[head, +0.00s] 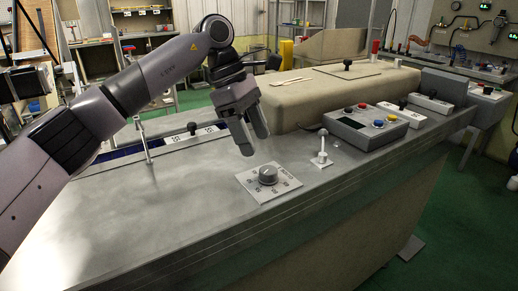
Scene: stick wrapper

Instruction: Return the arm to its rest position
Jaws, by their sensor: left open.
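My left arm comes in from the left over the metal bench (110,230). Its gripper (253,143) hangs above the bench, pointing down, with its two fingers apart and nothing between them. It is up and to the left of the dial (267,174) on its white marked plate and appears apart from it. My right gripper does not show.
A small upright lever (322,148) stands right of the dial. Behind it is a control box (366,127) with coloured buttons. A long beige cover (330,95) lies along the back. A thin upright rod (144,140) stands left of the gripper.

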